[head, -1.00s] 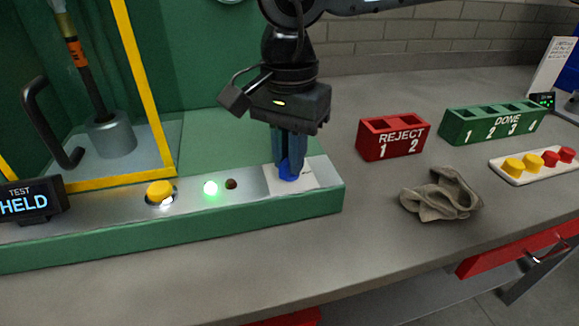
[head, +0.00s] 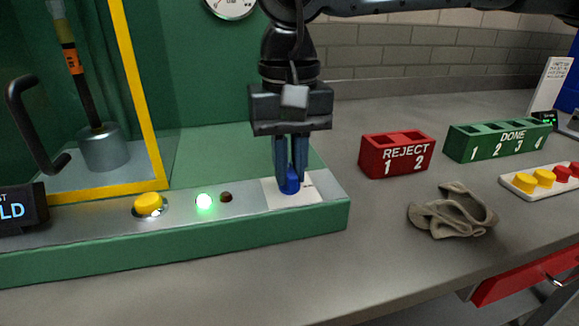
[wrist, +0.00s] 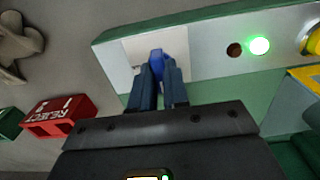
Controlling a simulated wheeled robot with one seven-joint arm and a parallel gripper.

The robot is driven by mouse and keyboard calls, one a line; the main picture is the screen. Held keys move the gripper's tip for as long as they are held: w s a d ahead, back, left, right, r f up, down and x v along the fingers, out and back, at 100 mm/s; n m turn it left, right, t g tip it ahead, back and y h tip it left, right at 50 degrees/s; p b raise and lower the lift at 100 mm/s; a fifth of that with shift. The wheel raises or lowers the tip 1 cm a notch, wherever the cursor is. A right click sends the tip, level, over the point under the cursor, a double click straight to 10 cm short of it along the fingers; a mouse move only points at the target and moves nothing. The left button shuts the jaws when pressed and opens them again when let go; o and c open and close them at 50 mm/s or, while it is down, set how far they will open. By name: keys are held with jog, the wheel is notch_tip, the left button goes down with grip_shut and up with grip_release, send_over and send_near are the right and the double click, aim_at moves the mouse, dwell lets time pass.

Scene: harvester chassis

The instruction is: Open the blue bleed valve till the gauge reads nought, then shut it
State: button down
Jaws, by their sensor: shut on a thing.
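The blue bleed valve (head: 290,185) stands on a white plate (head: 312,190) at the right end of the green rig's front panel. My gripper (head: 291,172) points down with its fingers shut on the valve's handle. The wrist view also shows the blue valve (wrist: 157,62) between my gripper's fingertips (wrist: 158,78). The gauge (head: 231,4) is on the green back wall, cut by the top edge; its lower dial shows, but I cannot read its needle. The display (head: 20,207) at the left edge is partly cut off, showing "LD".
A yellow button (head: 148,204), a lit green lamp (head: 204,202) and a dark lamp (head: 226,197) sit on the panel. Right are a red REJECT block (head: 396,156), a green DONE block (head: 497,140), a crumpled rag (head: 452,212) and a tray of caps (head: 520,188). The front bench is clear.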

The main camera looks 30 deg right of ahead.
aim_at(290, 169)
dwell(0.4)
jog(key=c, duration=1.1)
grip_release()
jog(key=shift+r, duration=3.95)
